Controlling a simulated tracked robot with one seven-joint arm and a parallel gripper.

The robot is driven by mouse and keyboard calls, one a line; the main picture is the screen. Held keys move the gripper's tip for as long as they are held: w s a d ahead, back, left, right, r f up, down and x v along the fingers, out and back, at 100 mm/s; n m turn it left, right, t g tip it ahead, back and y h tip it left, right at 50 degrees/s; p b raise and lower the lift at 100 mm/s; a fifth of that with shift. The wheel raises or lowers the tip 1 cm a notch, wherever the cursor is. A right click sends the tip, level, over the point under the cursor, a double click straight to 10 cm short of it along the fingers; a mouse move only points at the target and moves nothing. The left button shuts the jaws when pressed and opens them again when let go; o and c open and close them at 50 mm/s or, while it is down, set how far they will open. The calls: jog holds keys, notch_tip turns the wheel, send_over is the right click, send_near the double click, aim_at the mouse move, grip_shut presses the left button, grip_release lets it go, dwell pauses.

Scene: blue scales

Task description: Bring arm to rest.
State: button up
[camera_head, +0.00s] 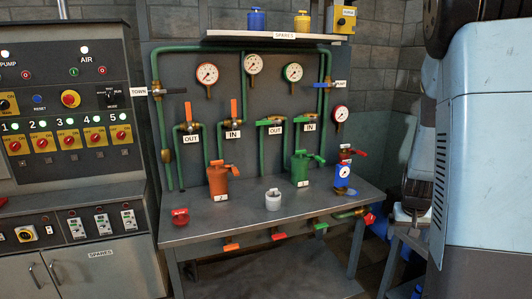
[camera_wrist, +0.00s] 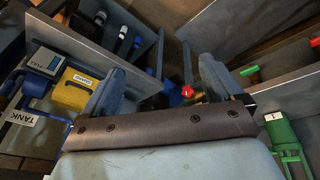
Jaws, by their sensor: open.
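My gripper (camera_wrist: 163,82) shows in the wrist view with its two blue-grey fingers apart and nothing between them. Past the fingers lie a table edge and blue parts lower down. In the head view my light blue arm (camera_head: 485,140) fills the right side, to the right of the workbench (camera_head: 240,222). My fingers cannot be made out clearly in that view.
On the workbench stand an orange canister (camera_head: 217,180), a green canister (camera_head: 300,170), a light grey pot (camera_head: 272,200) and a blue gauge unit (camera_head: 342,173). A control cabinet (camera_head: 70,130) is at the left. A yellow box (camera_wrist: 77,92) is near my left finger.

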jog(key=s+a+r+n+t+y, duration=0.1)
jog(key=s+a+r, duration=0.8)
jog(key=s+r, duration=0.1)
jog(key=s+a+r+n+t+y, duration=0.1)
jog(key=s+a+r+n, duration=0.1)
jog(key=s+a+r, duration=0.7)
notch_tip(320, 180, up, 4)
jog(key=shift+s+a+f+n+t, duration=0.2)
jog(key=shift+s+n+t, duration=0.1)
jog(key=shift+s+t, duration=0.1)
jog(key=shift+c, duration=0.3)
